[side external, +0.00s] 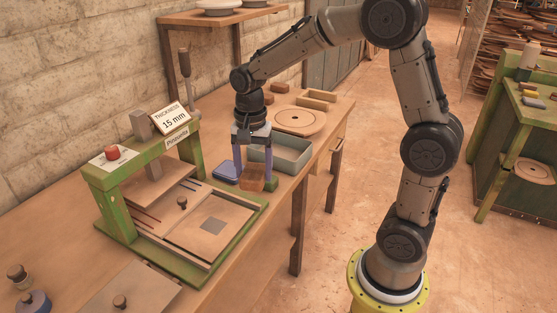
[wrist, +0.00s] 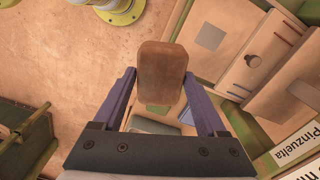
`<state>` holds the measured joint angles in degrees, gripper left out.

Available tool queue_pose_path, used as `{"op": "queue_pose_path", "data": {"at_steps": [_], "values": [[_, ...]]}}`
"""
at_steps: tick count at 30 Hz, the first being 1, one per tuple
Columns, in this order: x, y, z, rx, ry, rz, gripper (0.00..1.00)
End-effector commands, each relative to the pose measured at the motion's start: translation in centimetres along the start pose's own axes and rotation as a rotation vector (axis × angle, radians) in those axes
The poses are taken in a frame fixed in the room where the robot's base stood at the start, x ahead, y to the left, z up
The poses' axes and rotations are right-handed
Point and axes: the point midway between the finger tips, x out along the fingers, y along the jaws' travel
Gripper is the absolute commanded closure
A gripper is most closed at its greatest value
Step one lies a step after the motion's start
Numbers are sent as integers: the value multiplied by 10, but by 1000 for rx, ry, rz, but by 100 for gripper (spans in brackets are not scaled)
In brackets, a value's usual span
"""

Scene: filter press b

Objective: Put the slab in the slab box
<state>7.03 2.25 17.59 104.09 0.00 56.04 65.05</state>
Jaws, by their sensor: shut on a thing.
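The brown slab (side external: 252,180) is a rounded block held between the two fingers of my gripper (side external: 252,170). In the wrist view the slab (wrist: 160,70) fills the space between the fingertips of my gripper (wrist: 159,78). It appears a little above the bench; the exact gap cannot be told. A grey-green open box (side external: 290,160), which looks like the slab box, stands on the bench just behind and right of my gripper. Its visible inside looks empty; my gripper hides part of its left side.
A green press (side external: 105,190) with a "15 mm" sign stands to the left. A blue block (side external: 226,173) and a green block (side external: 271,185) lie close to my fingers. A round board (side external: 299,121) and a wooden tray (side external: 316,98) lie farther back. The bench's front edge is near.

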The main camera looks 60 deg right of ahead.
Motion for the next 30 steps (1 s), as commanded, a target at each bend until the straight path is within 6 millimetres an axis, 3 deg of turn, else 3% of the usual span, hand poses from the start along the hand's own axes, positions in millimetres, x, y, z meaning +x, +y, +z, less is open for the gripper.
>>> {"op": "queue_pose_path", "data": {"at_steps": [1,5,12,16,21,25,30], "values": [[0,0,-22,10,0,0,100],[4,7,-77,34,0,1,100],[17,50,-174,177,0,0,100],[26,77,-205,272,0,1,100],[34,99,-220,335,0,0,100],[40,98,-232,348,1,0,100],[55,80,-260,347,1,-1,100]]}}
